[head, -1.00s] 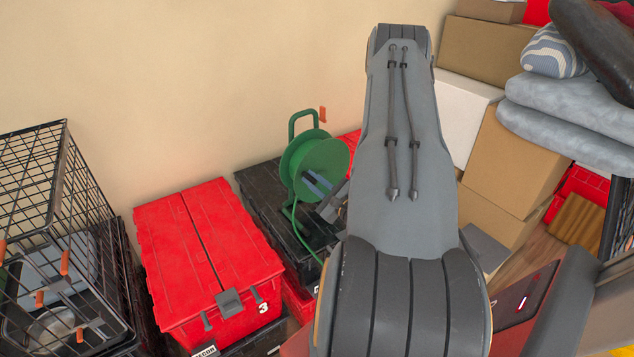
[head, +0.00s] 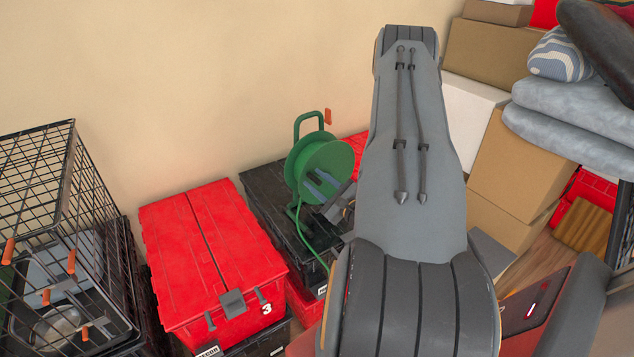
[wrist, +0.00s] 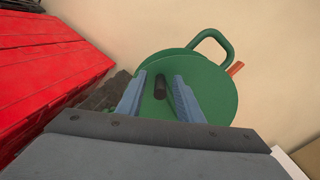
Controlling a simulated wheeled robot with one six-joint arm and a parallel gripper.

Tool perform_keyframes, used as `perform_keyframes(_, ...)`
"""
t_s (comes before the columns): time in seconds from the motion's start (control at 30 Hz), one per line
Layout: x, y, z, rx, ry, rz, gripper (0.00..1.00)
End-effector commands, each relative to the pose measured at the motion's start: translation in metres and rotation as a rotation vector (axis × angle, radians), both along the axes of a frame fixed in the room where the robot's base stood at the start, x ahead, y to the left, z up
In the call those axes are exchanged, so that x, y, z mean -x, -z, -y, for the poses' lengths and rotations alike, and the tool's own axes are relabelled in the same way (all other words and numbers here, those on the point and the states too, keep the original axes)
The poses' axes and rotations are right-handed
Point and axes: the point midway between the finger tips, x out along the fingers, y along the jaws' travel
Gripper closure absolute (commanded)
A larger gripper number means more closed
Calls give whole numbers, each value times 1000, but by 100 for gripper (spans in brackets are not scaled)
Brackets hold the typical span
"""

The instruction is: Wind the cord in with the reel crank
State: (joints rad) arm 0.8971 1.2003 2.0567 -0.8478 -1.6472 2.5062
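The green cord reel (head: 322,162) stands upright on a black tote, with a carrying handle on top. A green cord (head: 302,232) hangs from it and runs down over the tote's front. In the wrist view the reel's green disc (wrist: 212,82) faces me, with a dark crank knob (wrist: 160,84) sticking out toward the camera. My gripper (wrist: 158,92) is open, with one finger on each side of the knob and visible gaps between. In the head view the gripper (head: 319,184) is in front of the disc, partly hidden by my arm.
A red tote (head: 210,262) stands left of the reel, and the black tote (head: 268,190) is under it. A wire crate (head: 72,160) is at far left. Cardboard boxes (head: 515,165) and grey cushions (head: 570,140) are stacked right. An orange piece (wrist: 235,68) shows behind the reel.

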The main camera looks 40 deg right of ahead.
Motion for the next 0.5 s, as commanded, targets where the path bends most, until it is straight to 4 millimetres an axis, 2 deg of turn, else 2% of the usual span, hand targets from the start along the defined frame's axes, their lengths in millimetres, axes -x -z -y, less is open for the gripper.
perform_keyframes(0.23,11,1,1,-1,5,-2,67)
perform_keyframes(0.5,54,2,-1,-1,5,0,67)
